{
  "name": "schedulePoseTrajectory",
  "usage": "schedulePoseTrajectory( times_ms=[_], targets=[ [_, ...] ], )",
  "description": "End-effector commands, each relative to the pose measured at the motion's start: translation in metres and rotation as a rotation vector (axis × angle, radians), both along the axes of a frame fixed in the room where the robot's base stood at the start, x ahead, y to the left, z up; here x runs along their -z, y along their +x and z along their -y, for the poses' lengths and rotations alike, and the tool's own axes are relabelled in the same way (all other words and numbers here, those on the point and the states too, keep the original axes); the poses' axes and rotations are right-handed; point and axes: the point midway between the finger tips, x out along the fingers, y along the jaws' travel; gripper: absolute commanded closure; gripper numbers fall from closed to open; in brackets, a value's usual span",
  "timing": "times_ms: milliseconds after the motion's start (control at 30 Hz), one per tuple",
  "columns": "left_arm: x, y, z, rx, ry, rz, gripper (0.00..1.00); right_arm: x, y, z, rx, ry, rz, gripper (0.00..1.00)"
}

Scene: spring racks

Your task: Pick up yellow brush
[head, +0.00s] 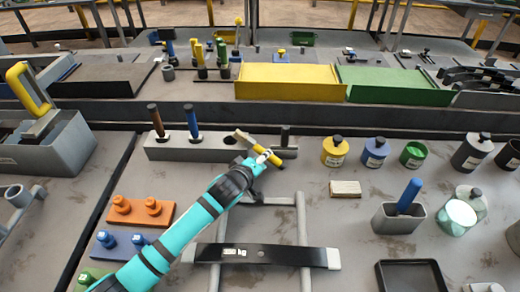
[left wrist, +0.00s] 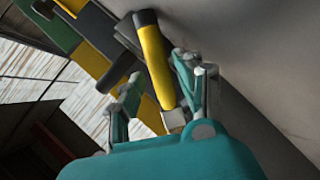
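The yellow brush (head: 269,156) shows at the right part of a long grey holder block (head: 165,150), tilted, with a pale wooden-coloured end at its upper left. My left gripper (head: 262,161) is at the brush, its arm reaching in from the lower left. In the left wrist view the brush (left wrist: 157,65) has a yellow body, a black end and a pale end near the palm. It lies between the two fingers of my left gripper (left wrist: 158,68), which are apart. A gap shows on the left finger's side; the right finger is close to it, contact unclear. My right gripper is out of view.
A brown-handled tool (head: 156,122) and a blue-handled tool (head: 192,121) stand in the holder block. A grey frame with a dark bar (head: 262,255) lies below. Yellow (head: 335,155), blue (head: 375,152) and green (head: 413,154) jars stand to the right.

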Motion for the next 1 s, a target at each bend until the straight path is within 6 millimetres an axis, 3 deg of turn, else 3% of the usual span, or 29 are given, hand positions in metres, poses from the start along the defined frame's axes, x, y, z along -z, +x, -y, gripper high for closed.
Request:
schedulePoseTrajectory(
  times_ms=[233, 600, 867, 1000],
  targets=[
    [0.012, 0.027, 0.013, 0.000, 0.001, 0.000, 0.64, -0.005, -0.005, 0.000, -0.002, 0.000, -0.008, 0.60],
    [0.016, 0.033, 0.016, 0.002, -0.001, 0.000, 0.64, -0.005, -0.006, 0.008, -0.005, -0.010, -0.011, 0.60],
    [0.016, 0.032, 0.016, 0.002, 0.000, -0.001, 0.98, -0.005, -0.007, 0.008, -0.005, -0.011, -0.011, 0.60],
    [0.016, 0.033, 0.016, 0.002, -0.001, 0.000, 1.00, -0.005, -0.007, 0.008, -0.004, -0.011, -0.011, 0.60]
  ],
)
